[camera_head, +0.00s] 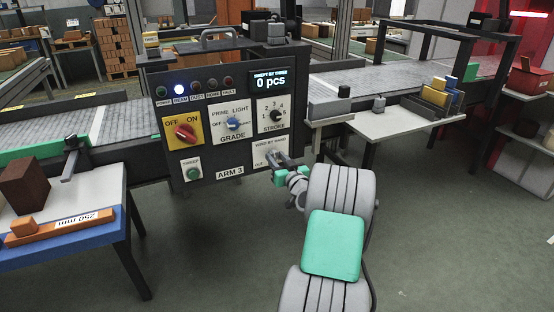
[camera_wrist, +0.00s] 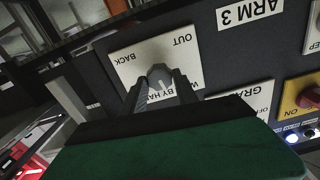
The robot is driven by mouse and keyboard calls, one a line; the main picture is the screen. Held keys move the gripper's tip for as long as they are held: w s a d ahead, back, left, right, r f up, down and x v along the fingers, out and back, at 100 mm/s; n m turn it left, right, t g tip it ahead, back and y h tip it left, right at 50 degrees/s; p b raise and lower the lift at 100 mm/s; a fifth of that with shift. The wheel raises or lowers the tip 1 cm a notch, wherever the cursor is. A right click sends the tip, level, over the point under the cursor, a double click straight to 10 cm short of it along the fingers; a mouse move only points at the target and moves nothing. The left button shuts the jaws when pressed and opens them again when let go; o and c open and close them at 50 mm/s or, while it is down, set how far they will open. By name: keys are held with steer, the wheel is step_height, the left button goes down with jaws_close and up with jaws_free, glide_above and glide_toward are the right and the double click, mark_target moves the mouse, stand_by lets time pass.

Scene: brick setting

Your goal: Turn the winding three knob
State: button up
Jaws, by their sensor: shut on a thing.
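The black control panel marked ARM 3 (camera_head: 229,171) carries a white plate (camera_head: 257,152) at its lower right, with a label that seems to read WIND BY HAND. In the wrist view the plate (camera_wrist: 124,68) also shows OUT and BACK. A grey round knob (camera_wrist: 160,76) sits on it. My gripper (camera_head: 273,160) is at this plate in the head view and hides most of the knob. In the wrist view my gripper's fingers (camera_wrist: 161,86) are closed on the knob from both sides. The plate's label is partly covered by the fingers.
Close by on the panel are a STROKE dial (camera_head: 275,115), a blue GRADE knob (camera_head: 233,123), a red OFF/ON switch (camera_head: 185,132) and a green button (camera_head: 193,173). A display (camera_head: 270,82) reads 0 pcs. A white side table (camera_head: 400,128) stands right, a blue-edged table (camera_head: 75,245) left.

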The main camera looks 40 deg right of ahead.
jaws_close()
steer(key=shift+m, duration=0.3)
steer(key=m, duration=0.4)
steer(key=shift+m, duration=0.3)
steer(key=m+p, duration=0.1)
steer(key=m, duration=0.3)
steer(key=shift+d+m, duration=0.1)
steer(key=shift+m, duration=0.2)
steer(key=m+p, duration=0.1)
steer(key=m, duration=0.3)
steer(key=shift+p, duration=0.35)
steer(key=m+p, duration=0.2)
steer(key=m, duration=0.4)
steer(key=shift+f, duration=0.2)
